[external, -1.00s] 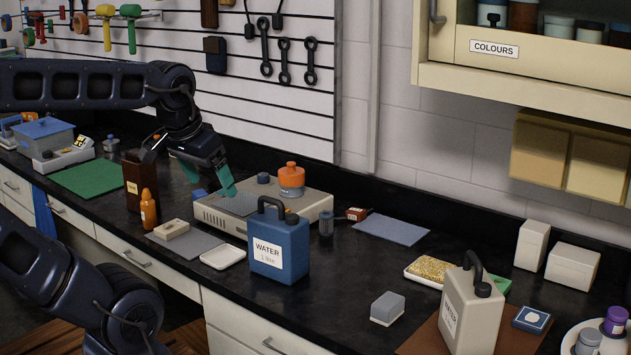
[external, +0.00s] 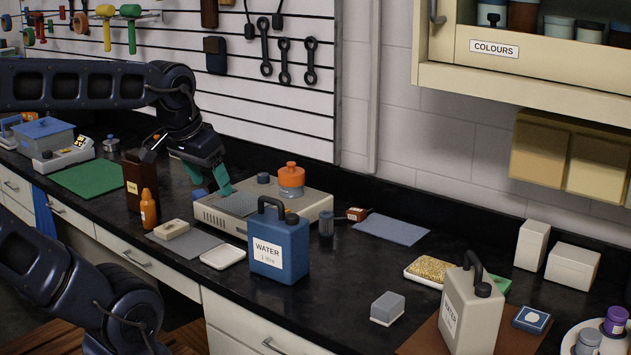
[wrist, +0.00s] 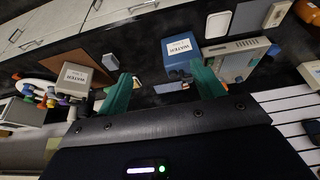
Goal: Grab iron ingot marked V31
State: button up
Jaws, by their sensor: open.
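No V31 marking can be read in any view. A small grey block (external: 387,307) with a pale base sits on the black bench, right of the blue water jug; it may be the ingot. A small cream block (external: 173,228) lies on a grey mat left of that jug. My gripper (external: 207,180) hangs above the left end of the grey hotplate unit, far to the left of the grey block. Its teal fingers are apart, with nothing seen between them. In the wrist view my gripper (wrist: 163,88) also shows spread fingers.
The blue water jug (external: 279,245) and hotplate unit (external: 300,208) stand between my gripper and the grey block. A beige jug (external: 470,312) stands right of the block. An orange bottle (external: 148,210) is left of the cream block. Bare bench surrounds the grey block.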

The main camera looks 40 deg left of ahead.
jog(key=shift+w+r, duration=0.1)
jog(key=w+r+m+g, duration=0.1)
jog(key=w+r+m, duration=0.1)
jog(key=w, duration=0.6)
jog(key=w+r+m, duration=0.3)
jog(key=w, duration=0.4)
jog(key=m+g+h, duration=0.3)
jog(key=m+g, duration=0.1)
jog(key=m, duration=0.9)
send_over(355, 210)
jog(key=a, duration=0.1)
notch_tip(355, 210, down, 31)
jog(key=shift+r, duration=0.15)
jog(key=shift+t, duration=0.3)
jog(key=shift+a+x, duration=0.15)
jog(key=shift+x, duration=1.2)
jog(key=shift+a+x, duration=0.15)
jog(key=shift+x, duration=1.2)
jog(key=shift+w, duration=0.1)
grip_shut()
